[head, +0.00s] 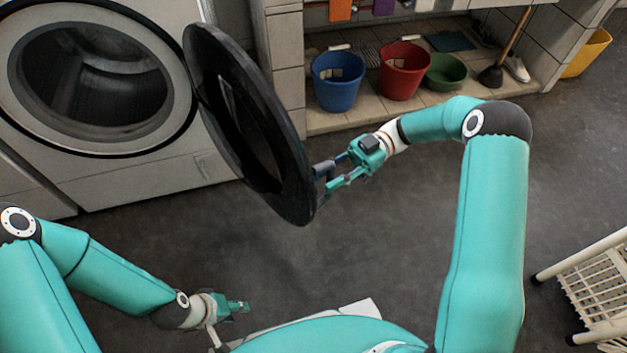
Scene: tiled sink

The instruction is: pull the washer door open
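The white washer (125,180) stands at the upper left in the head view, its round drum opening uncovered. Its black ring-shaped door (278,192) is swung wide out to the right of the opening, standing out from the washer's front. My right gripper (328,178) is at the outer edge of the door, at a small grey handle-like part. Its fingers show a gap between them, but whether they clamp that part is unclear. My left gripper (243,307) is low over the floor, away from the door, small and partly hidden, its finger gap unclear.
A blue bucket (337,82), a red bucket (404,72) and a green basin (445,73) stand under the tiled sink at the back. A white rack (597,285) is at the right edge. The grey floor between is clear.

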